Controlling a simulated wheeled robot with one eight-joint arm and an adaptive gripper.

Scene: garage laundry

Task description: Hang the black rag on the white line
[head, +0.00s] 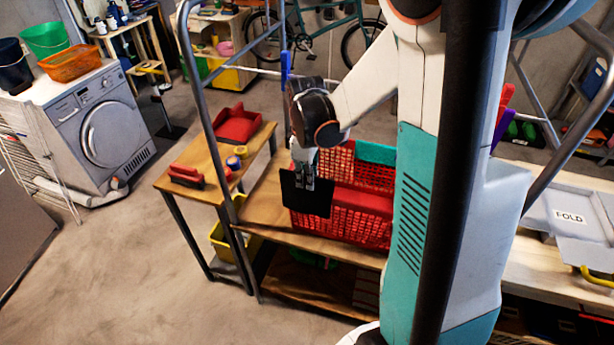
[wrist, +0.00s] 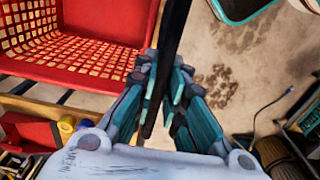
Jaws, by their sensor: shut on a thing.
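My gripper (head: 304,178) is shut on the black rag (head: 313,199), which hangs down from the fingertips in front of the red basket. In the wrist view the rag (wrist: 174,35) is a thin dark strip, seen edge-on, between the teal fingers of my gripper (wrist: 165,95). A thin pale line (head: 240,69), which looks like the white line, runs from the grey metal frame at upper left toward a blue clothespin (head: 285,68). The rag is below the line and apart from it. My arm hides the middle of the line.
The red basket (head: 362,228) stands on the wooden bench, with a teal cloth (head: 376,153) on its rim; it shows in the wrist view (wrist: 75,55). The grey frame (head: 204,105) rises left of my arm. A folding board (head: 568,216) lies right.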

